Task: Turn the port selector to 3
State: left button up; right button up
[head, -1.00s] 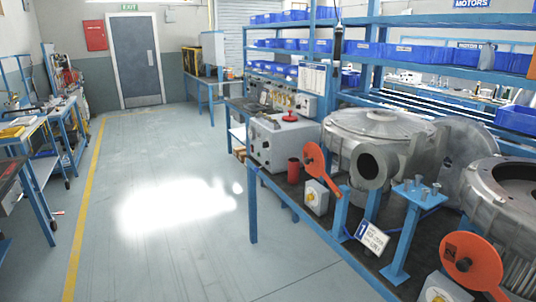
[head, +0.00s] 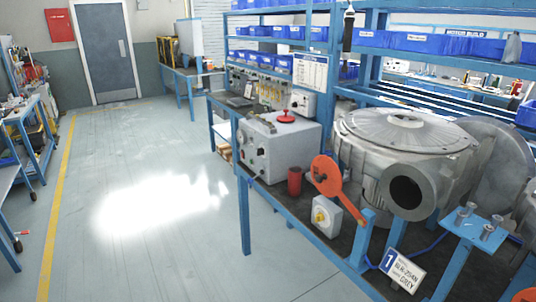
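A grey box (head: 290,143) stands at the far end of the near bench, with a red knob (head: 286,116) on top and several small dark controls on its front. A white box with a yellow knob (head: 320,214) sits nearer on the same bench. I cannot tell which control is the port selector, and no port numbers are readable. Neither of my grippers is in view.
The bench (head: 300,212) also carries a red cup (head: 295,181), an orange lever (head: 327,175), a large grey blower (head: 405,150) and a "1" sign (head: 402,271). Blue shelving stands behind. The floor (head: 150,240) left of the bench is clear.

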aim_at(260, 151)
jog(key=i+j+z, duration=0.2)
jog(key=z, duration=0.25)
jog(key=i+j+z, duration=0.2)
jog(key=z, duration=0.25)
